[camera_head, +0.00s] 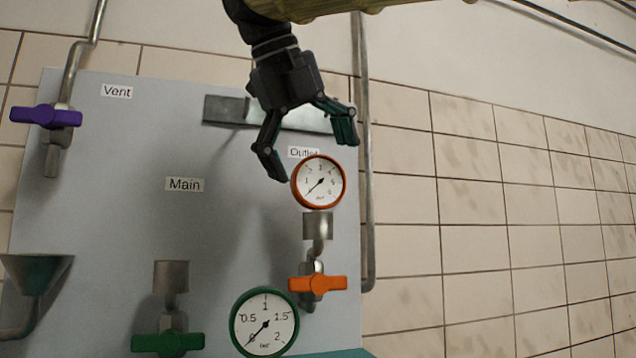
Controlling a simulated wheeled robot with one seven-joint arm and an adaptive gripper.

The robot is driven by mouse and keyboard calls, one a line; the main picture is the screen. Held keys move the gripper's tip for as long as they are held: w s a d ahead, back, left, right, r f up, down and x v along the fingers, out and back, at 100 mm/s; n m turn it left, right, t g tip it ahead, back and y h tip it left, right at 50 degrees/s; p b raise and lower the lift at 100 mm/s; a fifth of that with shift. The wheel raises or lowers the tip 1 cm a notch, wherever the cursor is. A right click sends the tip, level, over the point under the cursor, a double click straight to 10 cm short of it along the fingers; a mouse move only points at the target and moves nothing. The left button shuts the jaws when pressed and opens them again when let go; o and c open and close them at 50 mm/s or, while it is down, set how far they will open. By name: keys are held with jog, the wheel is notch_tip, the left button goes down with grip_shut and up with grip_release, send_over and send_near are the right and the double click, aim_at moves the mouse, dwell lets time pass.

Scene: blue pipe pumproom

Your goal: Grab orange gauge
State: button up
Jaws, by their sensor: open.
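The orange gauge (319,182) has an orange rim and a white dial. It is upright just above a metal socket (318,226) on the grey panel, below the partly hidden "Outlet" label (302,153). My gripper (311,158) hangs from the top of the view with its fingers spread. Its left fingertip is close to the gauge's left edge, and its right finger is above and to the right of the gauge. I cannot tell whether either finger touches the gauge.
An orange valve handle (317,284) is below the socket. A green-rimmed gauge (264,322) and green valve (167,343) are lower left. A purple valve (45,116) and funnel (36,272) are at far left. A metal ledge (225,109) is behind my gripper. A vertical pipe (366,200) runs right.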

aim_at(318, 182)
jog(key=w+f+p, duration=0.2)
jog(key=w, duration=0.1)
jog(key=shift+w+d+f, duration=0.2)
jog(key=shift+f, duration=0.15)
jog(key=shift+w+d+f, duration=0.1)
jog(key=shift+d+f, duration=0.05)
jog(key=shift+f, duration=0.25)
jog(key=c, duration=1.1)
jog(key=shift+c, duration=0.7)
jog(key=shift+r, duration=0.1)
